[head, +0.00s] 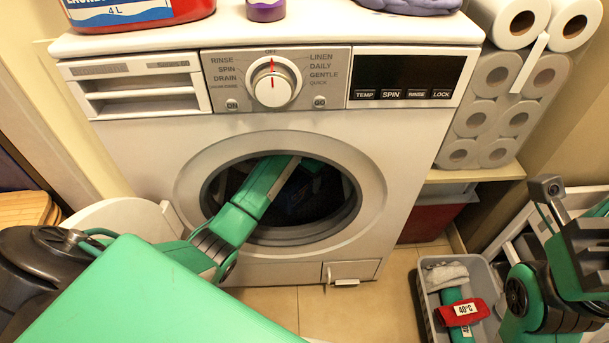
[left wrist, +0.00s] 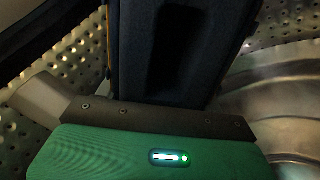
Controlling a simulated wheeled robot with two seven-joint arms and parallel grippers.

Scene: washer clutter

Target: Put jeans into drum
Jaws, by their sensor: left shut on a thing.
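The washer (head: 150,150) stands ahead with its round door (head: 125,212) swung open to the left. My left arm reaches through the door opening into the dark drum (left wrist: 285,85), whose perforated metal wall shows in the left wrist view. My left gripper (left wrist: 160,115) is inside the drum and shut on the jeans (left wrist: 185,60), dark blue cloth with an orange seam at its left edge. The cloth extends away from the gripper between the drum walls. The fingertips are hidden in the head view. My right gripper (head: 588,245) is outside the washer at the right edge, partly cut off.
A grey basket (head: 425,290) on the tiled floor holds a grey cloth, a green item and a red item tagged 40°C. Paper rolls (head: 497,80) are stacked right of the washer. A red detergent container (head: 190,10) and a purple item (head: 265,10) stand on top.

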